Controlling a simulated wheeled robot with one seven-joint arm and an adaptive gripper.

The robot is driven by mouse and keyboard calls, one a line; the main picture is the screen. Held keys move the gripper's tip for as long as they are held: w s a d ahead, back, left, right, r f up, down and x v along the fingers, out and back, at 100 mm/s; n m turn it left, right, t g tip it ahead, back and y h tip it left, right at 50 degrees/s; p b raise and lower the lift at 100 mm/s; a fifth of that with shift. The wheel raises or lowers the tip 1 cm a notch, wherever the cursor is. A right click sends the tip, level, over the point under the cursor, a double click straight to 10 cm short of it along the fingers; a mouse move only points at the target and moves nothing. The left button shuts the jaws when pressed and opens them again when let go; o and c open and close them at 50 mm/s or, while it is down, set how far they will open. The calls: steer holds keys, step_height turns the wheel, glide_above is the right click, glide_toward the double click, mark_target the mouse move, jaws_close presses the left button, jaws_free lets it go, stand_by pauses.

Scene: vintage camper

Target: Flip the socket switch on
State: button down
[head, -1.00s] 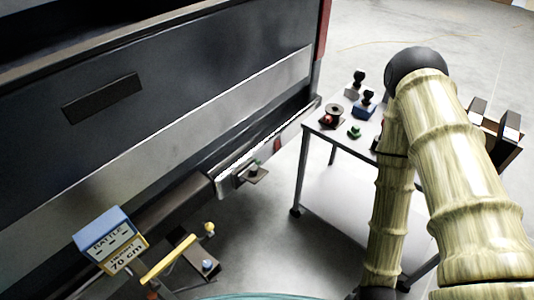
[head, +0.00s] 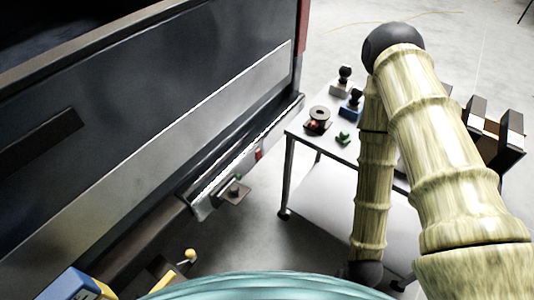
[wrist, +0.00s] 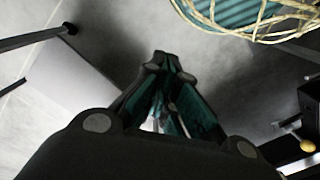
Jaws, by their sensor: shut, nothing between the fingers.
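A small bracket with a socket-like fitting (head: 234,190) sticks out low at the vehicle's rear bumper in the head view. It is small, and I cannot make out a switch or its position. My gripper (wrist: 168,62) shows in the wrist view, pointing over bare grey floor. Its dark fingers are together at the tips, with nothing between them. In the head view my arm hangs down on the right, and the gripper itself is hidden. The fitting is not recognisable in the wrist view.
A metal table (head: 300,132) with switch-like devices and a spool (head: 318,118) stands right of the bumper. A yellow-knobbed lever (head: 190,254) and a blue box (head: 70,284) are at lower left. The knob also shows in the wrist view (wrist: 307,145). Floor between bumper and table is clear.

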steer(key=w+a+f+m+t+y+b, duration=0.1)
steer(key=w+a+f+m+t+b, duration=0.15)
steer(key=w+a+b, duration=0.35)
steer(key=w+a+f+m+t+y+b, duration=0.1)
steer(key=w+a+f+t+b, duration=0.2)
steer(key=w, duration=0.4)
steer(key=w+a+f+m+t+b, duration=0.2)
steer(key=w+b, duration=0.4)
steer(key=w, duration=0.1)
steer(key=w+a+r+m+t+b, duration=0.3)
steer(key=w+r+m+t+b, duration=0.1)
steer(key=w+b, duration=0.3)
steer(key=w+a+r+m+t+b, duration=0.4)
steer(key=w+b, duration=0.3)
steer(key=w, duration=0.3)
steer(key=shift+w+m+t, duration=0.4)
steer(key=shift+m+t, duration=0.25)
steer(key=shift+t, duration=0.1)
steer(key=shift+w+r, duration=0.1)
